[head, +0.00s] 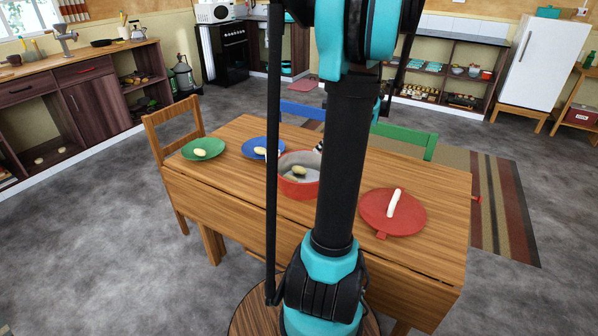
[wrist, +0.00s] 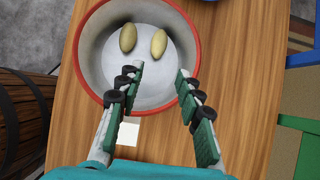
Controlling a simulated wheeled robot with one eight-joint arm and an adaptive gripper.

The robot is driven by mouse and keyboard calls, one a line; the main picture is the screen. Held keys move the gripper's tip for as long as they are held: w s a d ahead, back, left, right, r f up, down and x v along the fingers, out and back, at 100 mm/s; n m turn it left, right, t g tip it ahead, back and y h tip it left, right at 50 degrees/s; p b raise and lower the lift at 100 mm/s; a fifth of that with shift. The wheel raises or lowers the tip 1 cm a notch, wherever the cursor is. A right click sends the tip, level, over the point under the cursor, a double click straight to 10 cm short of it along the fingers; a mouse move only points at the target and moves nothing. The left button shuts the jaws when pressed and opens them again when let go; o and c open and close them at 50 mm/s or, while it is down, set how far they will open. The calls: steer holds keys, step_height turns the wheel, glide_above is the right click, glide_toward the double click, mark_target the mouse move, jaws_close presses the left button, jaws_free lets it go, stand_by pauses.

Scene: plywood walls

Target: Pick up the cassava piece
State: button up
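Two pale yellow-brown oval pieces lie on the floor of a red-rimmed metal pot (wrist: 93,70) in the wrist view, a left one (wrist: 128,37) and a right one (wrist: 159,43). I cannot tell for sure which piece is the cassava. The head view shows the pot (head: 312,188) on the table, with one piece (head: 299,170) visible inside; my arm hides part of it. My gripper (wrist: 158,73) is open and empty, its fingertips over the near part of the pot, apart from both pieces. My arm mostly hides the gripper in the head view.
The wooden table (head: 225,185) also holds a green plate (head: 192,153) and a blue plate (head: 249,147), each with a pale piece. A red round board or lid (head: 377,215) with a white stick-like thing (head: 394,203) is at right. A green chair (head: 405,138) stands behind.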

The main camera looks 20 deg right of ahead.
glide_toward(300, 167)
steer(key=x, duration=0.4)
steer(key=shift+s+d+f, duration=0.1)
steer(key=shift+s+d, duration=0.1)
steer(key=shift+d, duration=0.05)
steer(key=shift+a+x, duration=0.1)
steer(key=shift+x, duration=1.25)
steer(key=shift+a+x, duration=0.15)
steer(key=shift+x, duration=1.25)
steer(key=c, duration=0.8)
